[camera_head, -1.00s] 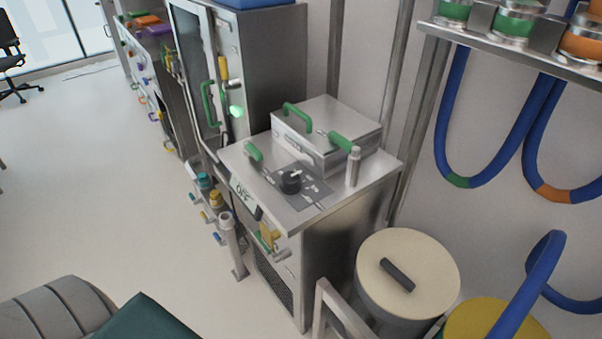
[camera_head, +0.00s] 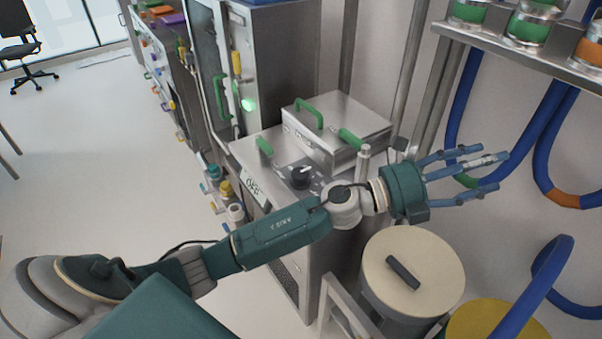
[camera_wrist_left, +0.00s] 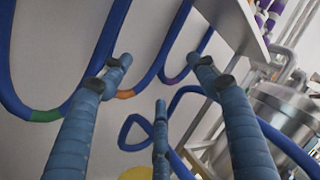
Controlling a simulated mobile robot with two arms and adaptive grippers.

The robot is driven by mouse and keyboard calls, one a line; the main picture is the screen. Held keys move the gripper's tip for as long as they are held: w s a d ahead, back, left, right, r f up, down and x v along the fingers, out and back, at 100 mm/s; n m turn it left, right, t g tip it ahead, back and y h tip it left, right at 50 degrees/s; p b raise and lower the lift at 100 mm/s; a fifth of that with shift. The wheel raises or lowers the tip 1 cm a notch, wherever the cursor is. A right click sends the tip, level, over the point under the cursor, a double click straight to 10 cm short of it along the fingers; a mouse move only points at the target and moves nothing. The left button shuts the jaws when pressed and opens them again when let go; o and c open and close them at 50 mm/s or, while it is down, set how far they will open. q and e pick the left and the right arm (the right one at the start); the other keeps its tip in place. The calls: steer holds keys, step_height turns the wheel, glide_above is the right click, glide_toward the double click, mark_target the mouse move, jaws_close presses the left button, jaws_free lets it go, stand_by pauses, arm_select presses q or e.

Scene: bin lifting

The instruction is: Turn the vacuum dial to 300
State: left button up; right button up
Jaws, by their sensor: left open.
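The black vacuum dial (camera_head: 301,177) sits on a dark panel on top of the steel cabinet (camera_head: 254,156), with a label reading OFF on the cabinet's front edge. Its white pointer mark shows, but the scale is too small to read. My left gripper (camera_head: 480,176) is open and empty, to the right of the dial and apart from it, above the lidded drum and pointing right. My left forearm passes in front of the cabinet's front part. In the left wrist view the blue fingers (camera_wrist_left: 160,105) are spread with nothing between them. My right gripper is not in view.
A steel box with green handles (camera_head: 335,132) stands behind the dial. A drum with a cream lid (camera_head: 440,262) stands right of the cabinet. Blue hoses (camera_head: 545,130) hang from a shelf (camera_head: 520,55) at the right.

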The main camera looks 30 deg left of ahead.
arm_select(q)
step_height(320, 180, down, 2)
steer(key=d+m+g+h, duration=0.1)
steer(key=d+m+g, duration=0.1)
steer(key=m+g, duration=0.3)
steer(key=m+g+y, duration=0.8)
steer(key=m+y, duration=0.2)
steer(key=y, duration=0.7)
glide_toward(301, 172)
steer(key=shift+a+f, duration=0.1)
steer(key=shift+a, duration=0.05)
step_height(301, 172, down, 9)
steer(key=shift+w+f+p, duration=0.1)
steer(key=shift+f+p, duration=0.1)
steer(key=shift+p, duration=0.85)
steer(key=shift+f, duration=0.5)
